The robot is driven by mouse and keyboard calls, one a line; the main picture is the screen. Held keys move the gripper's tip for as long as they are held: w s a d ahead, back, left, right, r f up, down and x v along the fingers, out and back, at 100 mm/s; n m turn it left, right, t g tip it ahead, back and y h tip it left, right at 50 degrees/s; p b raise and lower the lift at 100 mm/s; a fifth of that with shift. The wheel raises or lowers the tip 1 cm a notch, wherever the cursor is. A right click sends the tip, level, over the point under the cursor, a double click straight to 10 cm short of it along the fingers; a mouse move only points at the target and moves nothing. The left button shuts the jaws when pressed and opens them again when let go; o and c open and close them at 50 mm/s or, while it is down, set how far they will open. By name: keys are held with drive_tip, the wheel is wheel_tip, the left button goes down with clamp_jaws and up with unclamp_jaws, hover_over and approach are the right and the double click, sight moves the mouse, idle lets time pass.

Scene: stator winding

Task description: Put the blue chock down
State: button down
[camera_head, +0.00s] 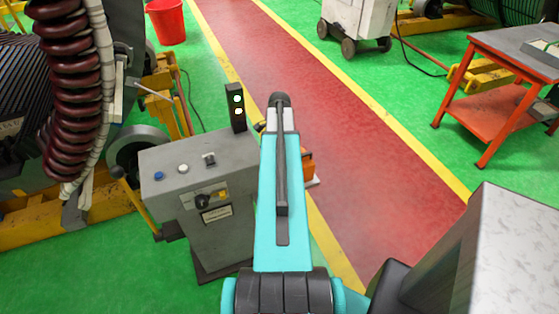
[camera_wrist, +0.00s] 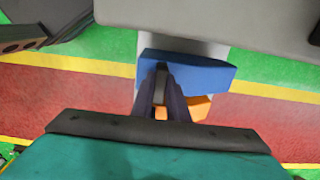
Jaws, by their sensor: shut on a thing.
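The blue chock (camera_wrist: 207,76) is a wedge-shaped block in the middle of the wrist view. My gripper (camera_wrist: 163,72) has its dark fingers close together at the chock's left part, shut on it. A pale grey surface (camera_wrist: 212,49) shows just beyond the chock; I cannot tell whether the chock touches it. In the head view my teal arm hides the blue chock and the gripper.
An orange block (camera_wrist: 198,108) lies close to the chock, partly behind the fingers; orange also shows beside my arm in the head view (camera_head: 307,164). A grey control console (camera_head: 190,190) stands left of my arm. The red walkway (camera_head: 365,140) is clear; an orange-red table (camera_head: 500,85) stands right.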

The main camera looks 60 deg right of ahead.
drive_tip(key=shift+f+p, duration=0.55)
drive_tip(key=shift+f, duration=1.3)
drive_tip(key=c, duration=1.7)
unclamp_jaws()
drive_tip(key=shift+f, duration=0.1)
drive_tip(key=shift+r, duration=0.25)
drive_tip(key=shift+r+b, duration=1.7)
drive_tip(key=shift+r, duration=4.15)
drive_tip(key=shift+r, duration=0.1)
